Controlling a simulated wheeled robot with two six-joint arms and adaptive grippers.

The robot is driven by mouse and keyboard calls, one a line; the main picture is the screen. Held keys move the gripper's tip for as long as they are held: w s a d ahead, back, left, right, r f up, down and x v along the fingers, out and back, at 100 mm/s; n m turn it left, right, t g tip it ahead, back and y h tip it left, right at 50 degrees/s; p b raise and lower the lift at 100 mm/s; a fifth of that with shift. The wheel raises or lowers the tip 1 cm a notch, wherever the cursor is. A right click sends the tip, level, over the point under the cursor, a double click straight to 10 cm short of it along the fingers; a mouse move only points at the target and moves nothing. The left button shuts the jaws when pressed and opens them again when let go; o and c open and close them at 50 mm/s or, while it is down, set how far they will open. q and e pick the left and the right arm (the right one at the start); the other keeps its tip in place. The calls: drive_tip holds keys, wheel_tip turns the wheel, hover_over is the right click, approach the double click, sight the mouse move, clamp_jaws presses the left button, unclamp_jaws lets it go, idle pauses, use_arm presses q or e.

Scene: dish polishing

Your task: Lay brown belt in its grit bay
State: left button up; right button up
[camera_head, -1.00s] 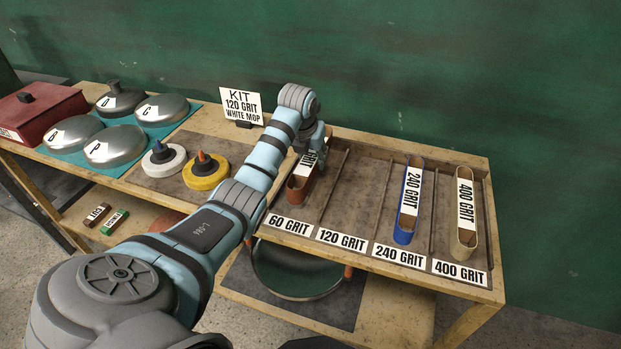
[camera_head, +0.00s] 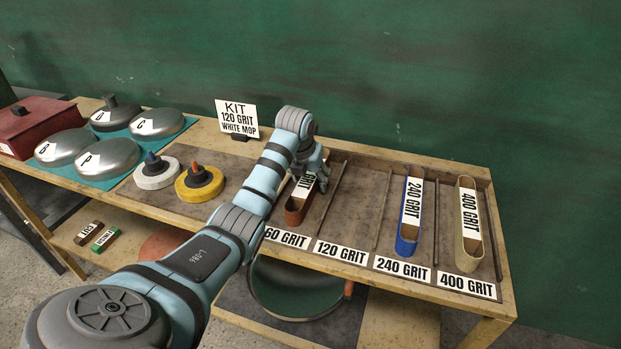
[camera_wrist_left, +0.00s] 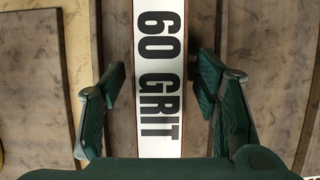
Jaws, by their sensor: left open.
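The brown belt (camera_head: 294,211) lies in the leftmost bay of the rack, behind the 60 GRIT label (camera_head: 287,238). Its white label reads 60 GRIT in the left wrist view (camera_wrist_left: 158,80). My left gripper (camera_head: 311,178) is over the far part of the belt. In the left wrist view its two fingers are spread, one on each side of the belt, with gaps between them and it. The wrist and fingers hide the belt's far end. My right gripper is out of view.
The 120 GRIT bay (camera_head: 352,213) is empty. A blue belt (camera_head: 405,246) lies in the 240 bay and a beige belt (camera_head: 466,258) in the 400 bay. Thin dividers separate the bays. White and yellow mops (camera_head: 199,184) and a kit sign (camera_head: 237,117) stand left of the rack.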

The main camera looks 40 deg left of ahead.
use_arm(q)
drive_tip(key=shift+r, duration=0.1)
drive_tip(key=p+v, duration=0.2)
drive_tip(key=v, duration=0.8)
drive_tip(key=shift+w, duration=0.15)
drive_tip(key=shift+p+v, duration=1)
drive_tip(key=shift+v, duration=0.1)
